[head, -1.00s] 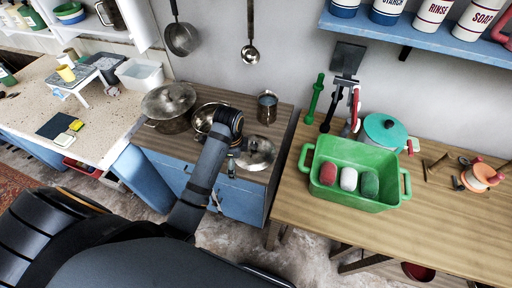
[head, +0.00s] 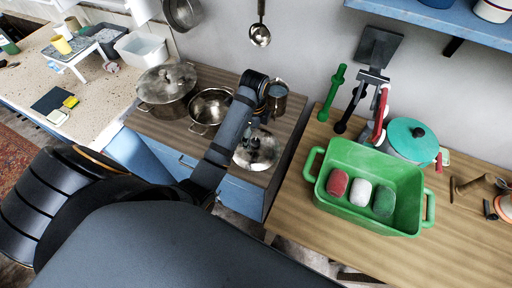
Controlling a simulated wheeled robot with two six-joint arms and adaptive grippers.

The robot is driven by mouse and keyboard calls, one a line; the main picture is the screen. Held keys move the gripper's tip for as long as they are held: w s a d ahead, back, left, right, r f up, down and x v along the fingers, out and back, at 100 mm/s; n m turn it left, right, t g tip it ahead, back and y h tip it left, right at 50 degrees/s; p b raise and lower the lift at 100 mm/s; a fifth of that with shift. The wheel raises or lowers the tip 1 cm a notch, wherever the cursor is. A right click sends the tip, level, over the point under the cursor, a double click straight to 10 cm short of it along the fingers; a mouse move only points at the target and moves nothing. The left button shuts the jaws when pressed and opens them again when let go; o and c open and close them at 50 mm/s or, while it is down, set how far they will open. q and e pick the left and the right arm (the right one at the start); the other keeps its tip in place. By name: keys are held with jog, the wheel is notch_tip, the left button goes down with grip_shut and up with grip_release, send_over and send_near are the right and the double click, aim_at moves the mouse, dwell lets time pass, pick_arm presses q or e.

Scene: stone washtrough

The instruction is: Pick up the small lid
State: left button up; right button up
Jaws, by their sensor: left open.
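The small lid (head: 267,156) is a round, shiny metal lid with a dark knob, lying flat on the wooden top of the blue cabinet near its front right corner. My left gripper (head: 254,142) is open above the lid, partly hidden by its own wrist, and covers part of the lid's upper left side. I cannot tell whether the fingers touch the knob. My right gripper is not in view.
A larger lidded pot (head: 165,97) and an open metal pot (head: 208,108) stand left of my wrist. A metal mug (head: 278,100) stands close behind it. A green tub (head: 347,213) with soap bars and a teal-lidded pot (head: 412,140) are on the right table.

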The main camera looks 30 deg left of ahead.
aim_at(255, 141)
pick_arm(q)
jog(key=shift+f, duration=0.25)
jog(key=shift+f+b, duration=0.4)
notch_tip(255, 141, down, 4)
jog(key=b, duration=0.3)
jog(key=shift+w+d, duration=0.1)
jog(key=shift+f, duration=0.2)
jog(key=shift+r, duration=0.15)
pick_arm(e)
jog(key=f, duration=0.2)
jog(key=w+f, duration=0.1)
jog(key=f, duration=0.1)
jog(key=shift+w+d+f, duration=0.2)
